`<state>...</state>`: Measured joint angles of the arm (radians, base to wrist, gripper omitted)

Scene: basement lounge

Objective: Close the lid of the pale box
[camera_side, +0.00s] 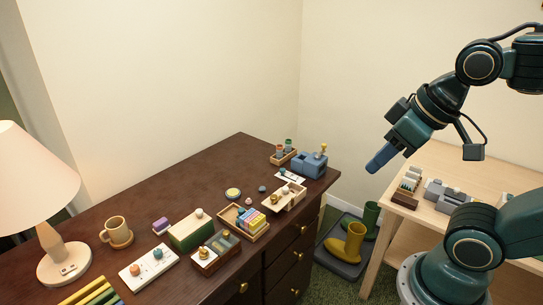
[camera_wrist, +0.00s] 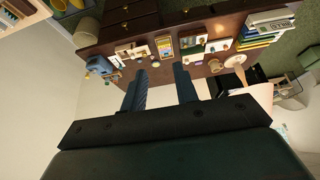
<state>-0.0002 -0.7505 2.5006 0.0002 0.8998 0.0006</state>
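The pale box (camera_side: 270,206) is a low light-wood box near the right end of the dark desk, with a dark interior showing in part. A pale panel with a small round knob sits at its upper side; I cannot tell exactly how the lid stands. The pale box also shows small in the wrist view (camera_wrist: 133,51). My gripper (camera_side: 379,159) is high in the air to the right of the desk, well apart from the box. In the wrist view my gripper (camera_wrist: 160,92) has its two fingers spread with nothing between them.
Close to the box are a tray of coloured blocks (camera_side: 233,219), a blue box (camera_side: 309,165) and a small bottle rack (camera_side: 283,157). A green box (camera_side: 190,231), mug (camera_side: 116,231) and lamp (camera_side: 62,255) stand farther left. A pale side table (camera_side: 455,180) and boots (camera_side: 350,242) are at right.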

